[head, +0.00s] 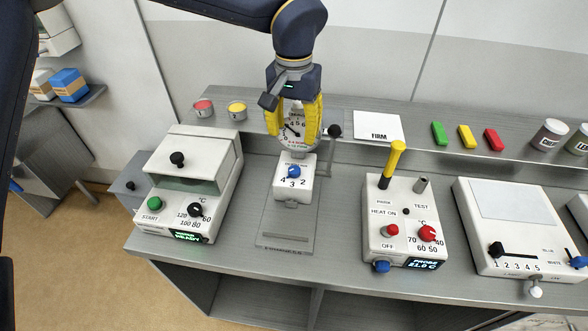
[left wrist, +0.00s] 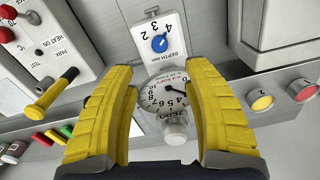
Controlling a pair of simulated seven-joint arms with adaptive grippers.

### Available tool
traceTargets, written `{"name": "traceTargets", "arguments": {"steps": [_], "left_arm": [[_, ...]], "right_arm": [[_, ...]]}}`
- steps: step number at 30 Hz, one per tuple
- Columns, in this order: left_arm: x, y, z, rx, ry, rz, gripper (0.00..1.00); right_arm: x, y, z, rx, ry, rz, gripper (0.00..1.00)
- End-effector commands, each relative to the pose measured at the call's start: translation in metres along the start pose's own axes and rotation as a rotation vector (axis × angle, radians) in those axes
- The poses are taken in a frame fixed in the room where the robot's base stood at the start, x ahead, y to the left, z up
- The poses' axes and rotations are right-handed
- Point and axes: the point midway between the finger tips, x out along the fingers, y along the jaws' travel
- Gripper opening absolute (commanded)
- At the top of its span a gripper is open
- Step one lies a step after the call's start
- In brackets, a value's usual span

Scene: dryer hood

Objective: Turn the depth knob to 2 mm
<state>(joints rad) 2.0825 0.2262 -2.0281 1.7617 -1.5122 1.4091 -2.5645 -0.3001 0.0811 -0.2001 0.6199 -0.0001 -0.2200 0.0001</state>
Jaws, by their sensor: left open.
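The blue depth knob (head: 294,171) sits on the white front block (head: 293,189) of the gauge stand, among the numbers 4, 3 and 2. It also shows in the left wrist view (left wrist: 159,43), beside the "DEPTH mm" label. I cannot tell surely which number it points to. My left gripper (head: 292,138) is open, pointing down above and behind the knob. Its yellow fingers are spread on both sides of the round dial gauge (left wrist: 164,92), apart from the knob and with nothing held. My right gripper is not in view.
A lever with a black ball (head: 334,131) stands right of the gauge. A white heater box (head: 404,215) with a yellow-handled tool (head: 392,162) is to the right. A white hooded unit (head: 187,182) is to the left. The stand's grey base (head: 286,231) is clear in front.

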Motion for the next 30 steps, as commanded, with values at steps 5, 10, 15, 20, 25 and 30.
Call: {"name": "traceTargets", "arguments": {"steps": [5, 10, 15, 20, 25, 30], "left_arm": [[0.034, 0.0, 0.001, 0.002, -0.003, 0.0, 0.5], [0.065, 0.001, 0.001, 0.001, -0.004, 0.0, 0.5], [0.092, 0.001, 0.001, -0.001, -0.003, 0.002, 0.5], [0.11, 0.001, 0.0, 0.0, -0.001, 0.002, 0.5], [0.122, 0.001, 0.001, -0.001, -0.001, 0.001, 0.5], [0.127, 0.001, 0.0, 0.0, 0.0, 0.001, 0.5]], "right_arm": [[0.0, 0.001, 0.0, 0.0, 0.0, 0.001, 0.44], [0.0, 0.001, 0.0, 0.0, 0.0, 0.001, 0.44], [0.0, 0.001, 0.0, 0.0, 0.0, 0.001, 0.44], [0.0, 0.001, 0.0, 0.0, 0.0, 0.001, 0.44], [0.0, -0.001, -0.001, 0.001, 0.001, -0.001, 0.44], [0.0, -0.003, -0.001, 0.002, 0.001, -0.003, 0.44]]}}
